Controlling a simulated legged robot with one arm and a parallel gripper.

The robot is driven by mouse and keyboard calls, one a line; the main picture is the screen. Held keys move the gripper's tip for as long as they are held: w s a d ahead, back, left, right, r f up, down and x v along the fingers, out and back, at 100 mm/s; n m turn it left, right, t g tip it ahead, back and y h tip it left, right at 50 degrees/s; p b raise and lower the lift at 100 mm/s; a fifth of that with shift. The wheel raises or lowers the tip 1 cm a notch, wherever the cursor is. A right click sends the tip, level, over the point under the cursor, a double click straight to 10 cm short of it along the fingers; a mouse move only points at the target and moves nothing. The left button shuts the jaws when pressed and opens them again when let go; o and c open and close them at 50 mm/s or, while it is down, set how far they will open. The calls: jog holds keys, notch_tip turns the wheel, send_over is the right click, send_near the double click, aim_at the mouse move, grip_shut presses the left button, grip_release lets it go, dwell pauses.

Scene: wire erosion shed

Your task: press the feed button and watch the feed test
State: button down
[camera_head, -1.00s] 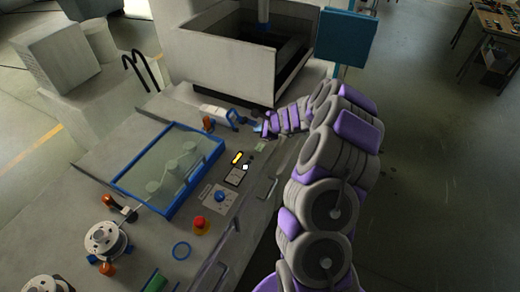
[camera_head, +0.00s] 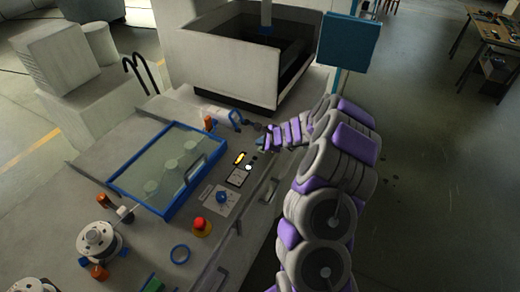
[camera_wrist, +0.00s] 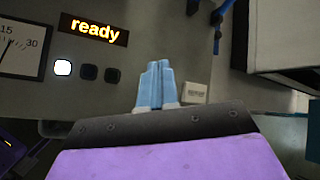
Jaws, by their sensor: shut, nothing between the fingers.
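A dark display (camera_wrist: 93,29) reads "ready" in yellow in the wrist view; it also glows in the head view (camera_head: 240,158). Below it sit a lit white button (camera_wrist: 62,67) and two dark buttons (camera_wrist: 88,72) (camera_wrist: 112,75); I cannot read which is the feed button. A dial gauge (camera_wrist: 20,45) is at the left, marked 15 and 30. My gripper (camera_wrist: 157,68), pale blue fingers together, is shut and empty, right of the buttons in the picture. In the head view my gripper (camera_head: 263,143) hangs near the panel's far end; its height above it is unclear.
A blue-framed clear cover (camera_head: 168,165), a blue knob (camera_head: 222,197) and a red stop button (camera_head: 200,223) are on the bench. A small pale labelled block (camera_wrist: 195,92) lies right of my fingertips. A large open-topped tank (camera_head: 220,60) stands behind.

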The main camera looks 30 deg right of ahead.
jog(key=shift+d+f, duration=0.2)
jog(key=shift+d, duration=1.05)
jog(key=shift+a+r, duration=0.15)
jog(key=shift+a, duration=0.8)
jog(key=shift+d, duration=0.8)
jog(key=shift+a, duration=0.65)
jog(key=shift+d+f, duration=0.5)
jog(key=shift+d, duration=0.35)
jog(key=shift+a, duration=0.2)
jog(key=shift+a, duration=0.25)
